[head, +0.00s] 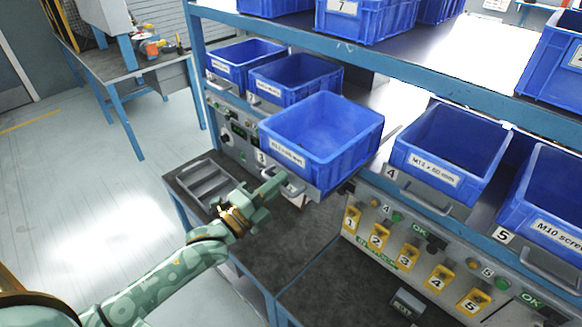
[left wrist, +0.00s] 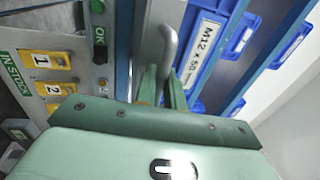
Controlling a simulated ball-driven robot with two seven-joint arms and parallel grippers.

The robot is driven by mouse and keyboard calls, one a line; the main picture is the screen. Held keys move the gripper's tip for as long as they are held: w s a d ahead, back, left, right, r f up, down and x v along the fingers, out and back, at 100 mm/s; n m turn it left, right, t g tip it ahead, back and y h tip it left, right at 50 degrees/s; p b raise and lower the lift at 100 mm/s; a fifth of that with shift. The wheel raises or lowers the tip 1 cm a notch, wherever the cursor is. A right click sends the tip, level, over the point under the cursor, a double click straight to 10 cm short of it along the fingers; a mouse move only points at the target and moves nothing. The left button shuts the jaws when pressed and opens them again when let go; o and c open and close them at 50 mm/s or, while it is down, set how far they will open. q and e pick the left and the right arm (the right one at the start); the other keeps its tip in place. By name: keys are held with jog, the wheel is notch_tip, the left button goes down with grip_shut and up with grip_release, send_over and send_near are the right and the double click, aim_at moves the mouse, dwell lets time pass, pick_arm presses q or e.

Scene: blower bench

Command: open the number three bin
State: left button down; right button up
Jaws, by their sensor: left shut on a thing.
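The number three bin (head: 322,128) is an open blue box with a white label and a small "3" plate at its front left. It stands out from the shelf, forward of its neighbours, over the dark bench top, and looks empty. Its metal handle (head: 290,184) is below the label. My left gripper (head: 272,187) comes in from the lower left and is shut on this handle. In the left wrist view the fingers (left wrist: 162,85) close on the grey handle (left wrist: 168,45), beside the "M12 x 50" label. My right gripper is not in view.
The number four bin (head: 452,150) and number five bin (head: 552,200) stand to the right. Two smaller-looking blue bins (head: 295,80) stand to the left. A grey tray (head: 208,183) lies on the bench (head: 330,262). A panel with yellow numbered switches (head: 405,258) is at lower right.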

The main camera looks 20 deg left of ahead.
pick_arm(q)
jog(key=shift+s+a+f, duration=0.1)
jog(key=shift+s+a, duration=0.1)
jog(key=shift+s, duration=0.45)
jog(key=c, duration=1.6)
grip_release()
jog(key=b+v, duration=0.1)
jog(key=v, duration=1.5)
jog(key=shift+s+b, duration=0.15)
jog(key=shift+b, duration=0.2)
